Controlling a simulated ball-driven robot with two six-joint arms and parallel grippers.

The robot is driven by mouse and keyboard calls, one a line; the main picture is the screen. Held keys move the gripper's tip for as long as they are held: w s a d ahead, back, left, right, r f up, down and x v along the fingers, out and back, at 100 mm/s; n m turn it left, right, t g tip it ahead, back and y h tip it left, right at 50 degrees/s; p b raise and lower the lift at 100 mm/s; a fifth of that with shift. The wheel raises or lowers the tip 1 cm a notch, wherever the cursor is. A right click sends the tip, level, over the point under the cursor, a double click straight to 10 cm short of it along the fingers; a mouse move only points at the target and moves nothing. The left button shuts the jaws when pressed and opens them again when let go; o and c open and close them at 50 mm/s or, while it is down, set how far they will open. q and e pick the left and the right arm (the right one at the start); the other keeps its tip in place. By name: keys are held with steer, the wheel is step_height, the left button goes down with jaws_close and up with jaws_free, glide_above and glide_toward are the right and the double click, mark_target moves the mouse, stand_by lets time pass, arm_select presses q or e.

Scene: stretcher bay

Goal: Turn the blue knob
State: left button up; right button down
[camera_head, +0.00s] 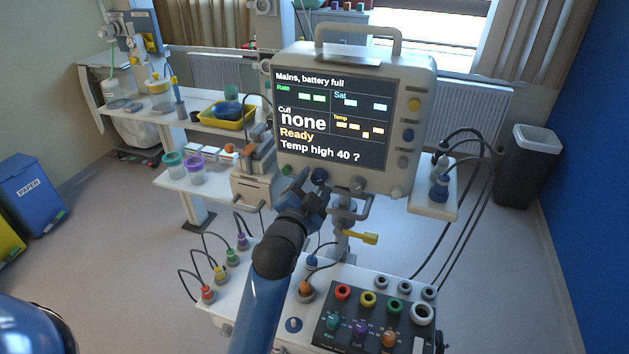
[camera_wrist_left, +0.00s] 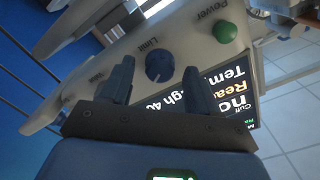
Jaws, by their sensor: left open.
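The blue knob (camera_head: 319,174) is on the lower front panel of the grey monitor (camera_head: 415,76). In the left wrist view the blue knob (camera_wrist_left: 159,64) is labelled Limit and has a pointer mark. My left gripper (camera_head: 311,190) is open just in front of it. In the left wrist view the fingers of my left gripper (camera_wrist_left: 158,82) stand to either side of the knob, which shows between and beyond the tips. I see no contact. The screen reads "Temp high 40 ?". My right gripper is not in view.
A green Power knob (camera_wrist_left: 226,32) is beside the blue one. A pale knob (camera_head: 357,184) is on its other side. A yellow lever (camera_head: 363,238) sticks out under the monitor.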

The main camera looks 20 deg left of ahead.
arm_select(q)
steer(key=shift+w, duration=0.5)
steer(key=c, duration=1)
steer(key=shift+c, duration=0.2)
